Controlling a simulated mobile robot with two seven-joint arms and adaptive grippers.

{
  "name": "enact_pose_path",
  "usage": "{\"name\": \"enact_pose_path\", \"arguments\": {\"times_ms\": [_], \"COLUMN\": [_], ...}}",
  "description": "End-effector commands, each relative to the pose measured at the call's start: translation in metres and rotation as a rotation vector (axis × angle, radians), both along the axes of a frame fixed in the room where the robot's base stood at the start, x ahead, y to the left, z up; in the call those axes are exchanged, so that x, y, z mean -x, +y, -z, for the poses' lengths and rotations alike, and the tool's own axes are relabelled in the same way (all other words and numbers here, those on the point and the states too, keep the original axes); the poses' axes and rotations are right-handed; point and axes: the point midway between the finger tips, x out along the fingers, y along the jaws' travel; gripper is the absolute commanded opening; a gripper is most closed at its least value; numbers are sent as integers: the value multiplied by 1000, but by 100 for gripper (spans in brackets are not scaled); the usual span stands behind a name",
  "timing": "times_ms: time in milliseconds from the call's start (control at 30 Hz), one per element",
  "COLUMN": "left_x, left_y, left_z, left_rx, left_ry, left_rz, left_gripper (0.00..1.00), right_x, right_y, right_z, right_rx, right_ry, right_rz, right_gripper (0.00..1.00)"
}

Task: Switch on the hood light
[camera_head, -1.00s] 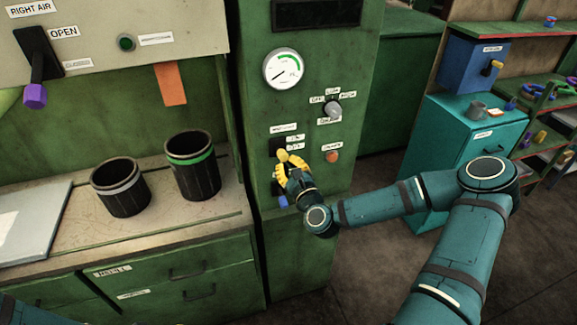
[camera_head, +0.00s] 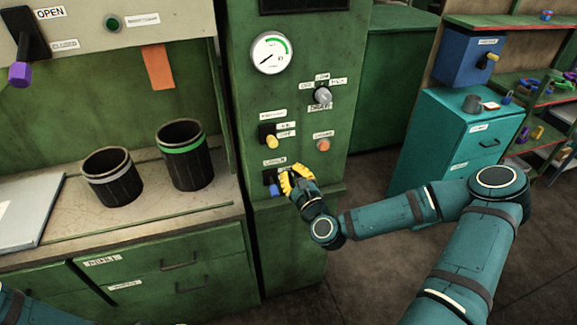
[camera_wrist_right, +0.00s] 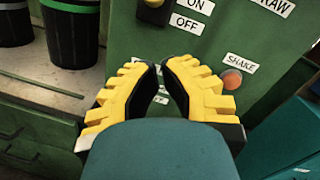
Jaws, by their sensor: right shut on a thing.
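On the green panel (camera_head: 306,105), one switch has a yellow handle (camera_head: 272,142) hanging down; in the wrist view this handle (camera_wrist_right: 154,3) has ON and OFF labels beside it. Below is a second switch with a blue handle (camera_head: 272,190) pointing down. The small labels are too blurred to tell which is the hood light. My right gripper (camera_head: 284,180), with yellow fingers, is at the blue-handled switch and shut on it; the fingers hide the contact in the wrist view (camera_wrist_right: 160,64). Only a bit of my left arm shows at bottom left.
An orange button (camera_head: 323,145), a grey knob (camera_head: 323,96) and a gauge (camera_head: 271,53) are on the same panel. Two dark cups, one with a green band (camera_head: 186,170) and one with a grey band (camera_head: 113,184), stand on the counter at left. A teal cabinet (camera_head: 455,130) stands at right.

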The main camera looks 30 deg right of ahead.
Motion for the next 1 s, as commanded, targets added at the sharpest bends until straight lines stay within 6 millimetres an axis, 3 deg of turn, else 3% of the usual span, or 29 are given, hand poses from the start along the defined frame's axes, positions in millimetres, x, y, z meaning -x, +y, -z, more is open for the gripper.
{"name": "enact_pose_path", "arguments": {"times_ms": [133,333,1000], "left_x": [0,0,0], "left_y": [0,0,0], "left_z": [1,2,2], "left_rx": [0,0,0], "left_ry": [1,1,2], "left_rz": [0,0,2], "left_gripper": [47,47,47], "right_x": [27,46,49], "right_y": [3,5,8], "right_z": [0,0,1], "right_rx": [-2,0,7], "right_ry": [2,0,7], "right_rz": [1,1,-7], "right_gripper": [0,0,0]}}
